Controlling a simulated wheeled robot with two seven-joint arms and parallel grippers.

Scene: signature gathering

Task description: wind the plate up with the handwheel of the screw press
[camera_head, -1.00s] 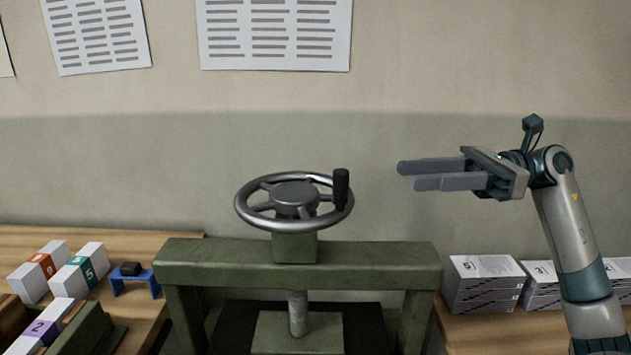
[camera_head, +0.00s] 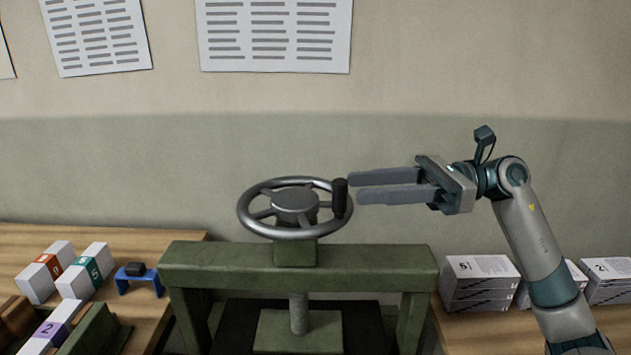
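The screw press has a green frame (camera_head: 370,261) with a grey handwheel (camera_head: 262,227) on top. A dark upright handle knob (camera_head: 340,198) stands on the wheel's right rim. The screw (camera_head: 299,313) runs down to the green plate (camera_head: 270,330) inside the frame; the plate's lower part is cut off by the picture edge. My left gripper is not in view.
A wooden table on the left (camera_head: 110,236) holds numbered white blocks (camera_head: 85,271), a blue stand (camera_head: 140,278) with a black piece on it, and a green part (camera_head: 97,330). Printed paper stacks (camera_head: 480,283) lie on the right table. The air above the wheel is clear.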

